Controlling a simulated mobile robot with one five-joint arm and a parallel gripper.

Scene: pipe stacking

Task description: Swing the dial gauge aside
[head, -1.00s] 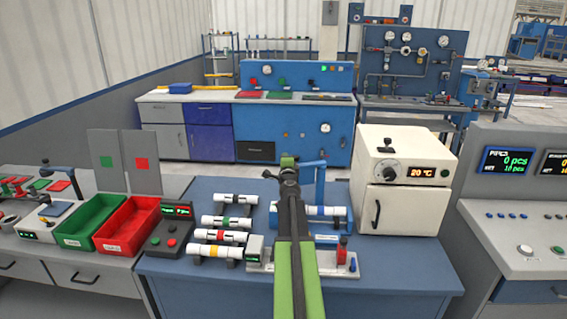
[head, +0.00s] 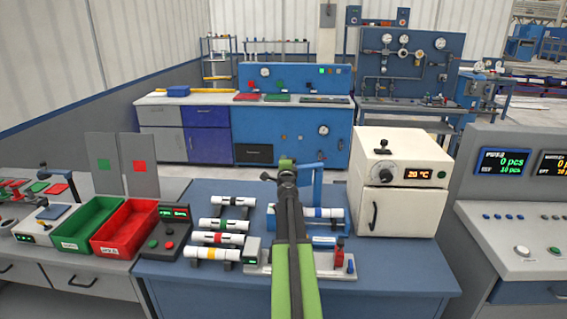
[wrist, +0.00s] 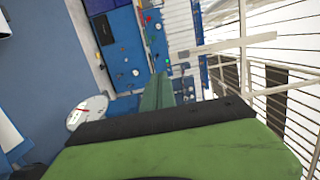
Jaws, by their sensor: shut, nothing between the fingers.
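A white round dial gauge (wrist: 88,112) with a red mark on its face shows in the wrist view, left of my gripper. I cannot make it out in the head view, where my arm covers that area. My gripper (wrist: 157,92) shows as a narrow green tip past the dark band, shut and empty. In the head view its green end (head: 287,163) is raised over the blue bench, just left of a blue post with a top bar (head: 311,180). I cannot tell whether it touches the post or the gauge. A blue-banded white pipe (head: 325,212) lies on the blue fixture below.
Several banded white pipes lie on rests left of my arm, one with a yellow band (head: 212,253). A cream oven (head: 400,190) stands to the right. Green (head: 82,222) and red (head: 124,226) bins are on the left. The bench front (head: 200,278) is bare.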

